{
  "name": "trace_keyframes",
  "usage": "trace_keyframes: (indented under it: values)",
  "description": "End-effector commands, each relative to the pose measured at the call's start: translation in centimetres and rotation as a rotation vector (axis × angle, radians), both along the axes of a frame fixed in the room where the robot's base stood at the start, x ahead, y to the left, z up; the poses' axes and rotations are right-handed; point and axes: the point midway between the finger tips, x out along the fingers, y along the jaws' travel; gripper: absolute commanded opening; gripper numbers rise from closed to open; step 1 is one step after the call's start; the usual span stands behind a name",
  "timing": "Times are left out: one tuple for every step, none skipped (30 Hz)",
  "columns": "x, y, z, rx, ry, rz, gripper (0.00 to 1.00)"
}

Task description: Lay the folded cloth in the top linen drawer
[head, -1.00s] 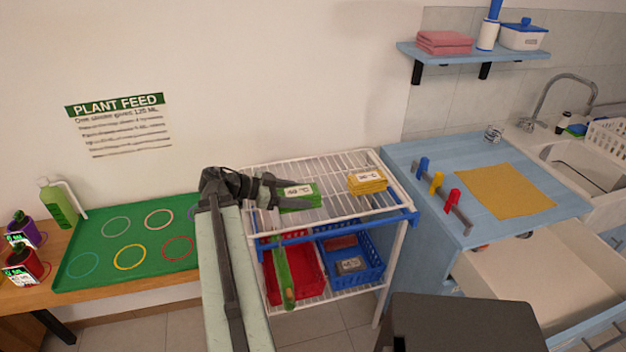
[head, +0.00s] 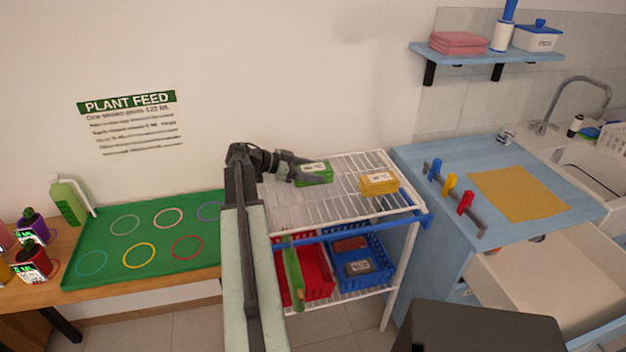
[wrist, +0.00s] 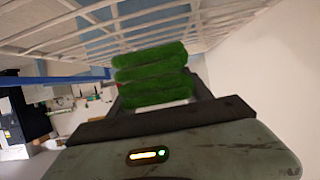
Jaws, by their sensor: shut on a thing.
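My gripper (head: 306,172) is shut on the green folded cloth (head: 313,180), which carries a white label. In the head view the cloth appears over the back left part of the white wire rack's top shelf; I cannot tell how far above the wires it is. In the wrist view the cloth's green folded layers (wrist: 152,76) sit between the jaws. A wide pale drawer (head: 545,280) stands pulled open below the blue counter at the right.
A yellow folded cloth (head: 378,183) lies on the wire rack (head: 345,208). Red (head: 318,278) and blue (head: 375,270) baskets stand below. The blue counter (head: 440,165) bears a row of coloured handles (head: 451,184) and a yellow mat (head: 517,194). A dark box (head: 485,328) stands in front.

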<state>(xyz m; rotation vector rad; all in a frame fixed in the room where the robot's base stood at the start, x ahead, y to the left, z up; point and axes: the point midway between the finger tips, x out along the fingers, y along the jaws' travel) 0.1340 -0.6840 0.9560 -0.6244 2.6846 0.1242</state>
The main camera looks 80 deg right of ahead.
Motion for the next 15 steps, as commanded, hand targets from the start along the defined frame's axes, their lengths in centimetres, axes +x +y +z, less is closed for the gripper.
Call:
trace_keyframes:
  values:
    - [0.0, -0.5, -0.1, 0.0, 0.0, 0.0, 0.14]
    - [0.0, -0.9, -0.1, 0.0, 0.0, -0.001, 0.14]
    - [-0.1, -0.9, -1.1, 0.0, 0.0, -0.003, 0.14]
    - [-0.3, -0.8, -1.8, 0.0, 0.0, -0.004, 0.14]
    - [-0.4, -0.8, -2.5, 0.0, 0.0, -0.006, 0.14]
    - [-0.5, -0.8, -3.2, 0.0, 0.0, -0.009, 0.14]
    - [-0.6, -0.9, -3.7, 0.0, 0.0, -0.01, 0.14]
    - [-0.7, -0.9, -4.0, 0.0, 0.0, -0.011, 0.14]
    - [-0.8, -0.9, -4.1, 0.0, 0.0, -0.012, 0.14]
    - [-0.8, -0.9, -4.0, 0.0, 0.0, -0.012, 0.14]
    - [-0.8, -0.9, -3.8, 0.0, 0.0, -0.012, 0.14]
    - [-0.8, -0.9, -3.6, 0.0, 0.0, -0.012, 0.14]
    - [-0.8, -0.9, -3.6, 0.0, 0.0, -0.012, 0.14]
    - [-0.8, -0.9, -3.6, 0.0, 0.0, -0.013, 0.14]
    - [-0.9, -0.9, -3.6, 0.0, 0.0, -0.013, 0.14]
